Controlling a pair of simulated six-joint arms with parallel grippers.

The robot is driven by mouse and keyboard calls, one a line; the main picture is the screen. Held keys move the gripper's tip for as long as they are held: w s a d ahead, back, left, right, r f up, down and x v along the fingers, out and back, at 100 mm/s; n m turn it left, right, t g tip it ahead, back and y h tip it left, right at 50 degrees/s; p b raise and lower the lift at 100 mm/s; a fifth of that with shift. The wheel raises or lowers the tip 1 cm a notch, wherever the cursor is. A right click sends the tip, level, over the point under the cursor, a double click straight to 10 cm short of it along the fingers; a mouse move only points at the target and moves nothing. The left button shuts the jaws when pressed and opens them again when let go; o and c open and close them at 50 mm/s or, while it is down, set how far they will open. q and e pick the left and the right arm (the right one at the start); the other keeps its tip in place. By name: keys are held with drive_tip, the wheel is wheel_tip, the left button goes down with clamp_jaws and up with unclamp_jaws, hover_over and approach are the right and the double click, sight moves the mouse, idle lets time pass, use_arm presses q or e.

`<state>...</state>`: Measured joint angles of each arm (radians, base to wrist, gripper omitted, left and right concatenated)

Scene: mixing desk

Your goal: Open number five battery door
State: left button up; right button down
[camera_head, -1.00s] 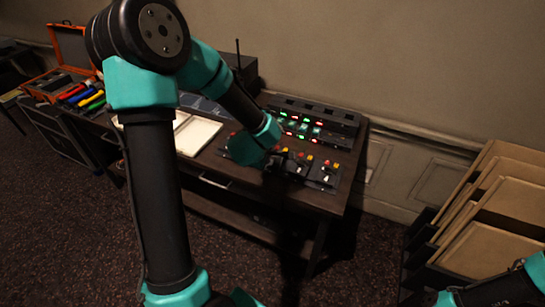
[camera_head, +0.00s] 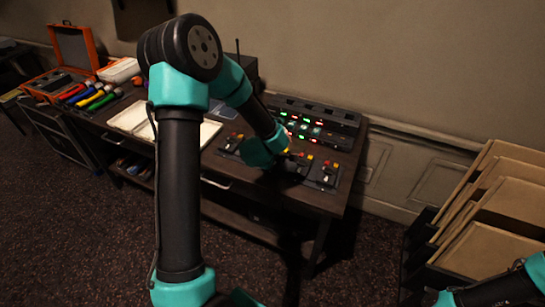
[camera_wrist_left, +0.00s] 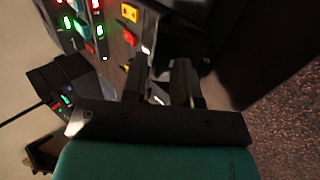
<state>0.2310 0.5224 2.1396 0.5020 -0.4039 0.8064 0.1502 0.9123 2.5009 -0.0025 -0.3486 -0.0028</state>
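The mixing desk's row of small black units with red and yellow buttons (camera_head: 326,174) lies along the front of the table. Red and green lit receivers (camera_head: 303,128) stand behind it. I cannot read any numbers or make out which unit has the number five battery door. My left gripper (camera_wrist_left: 160,64) points at the units from close by, its two dark fingers apart with a gap between them. In the left wrist view, a yellow button block (camera_wrist_left: 130,13) and a red button (camera_wrist_left: 130,38) are just beyond the fingers. My right gripper is out of view.
An open book (camera_head: 130,118) lies left of the units. Coloured-handled tools (camera_head: 90,97) and an orange case (camera_head: 75,45) are at the far left. A rack of brown boards (camera_head: 490,215) stands at the right. The carpet in front is clear.

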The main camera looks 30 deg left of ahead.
use_arm(q)
clamp_jaws()
drive_tip(key=shift+s+t, duration=0.3)
drive_tip(key=shift+t, duration=0.2)
drive_tip(key=shift+s+d+f+t+y, duration=0.15)
drive_tip(key=shift+s+t, duration=0.3)
drive_tip(key=shift+t, duration=0.35)
drive_tip(key=shift+s+d+f+t+y, duration=0.15)
drive_tip(key=shift+s+t, duration=0.3)
drive_tip(key=shift+t, duration=0.35)
drive_tip(key=shift+s+f+t+y, duration=0.1)
drive_tip(key=shift+s+f+t, duration=0.15)
drive_tip(key=shift+t, duration=0.5)
drive_tip(key=shift+s+f+t+y, duration=0.15)
drive_tip(key=shift+s+t, duration=0.25)
drive_tip(key=shift+t, duration=0.4)
drive_tip(key=shift+s+f+t+y, duration=0.1)
drive_tip(key=shift+s+f+t, duration=0.2)
drive_tip(key=shift+t, duration=0.45)
drive_tip(key=shift+o, duration=0.6)
unclamp_jaws()
drive_tip(key=shift+s+d, duration=0.1)
drive_tip(key=shift+s, duration=0.05)
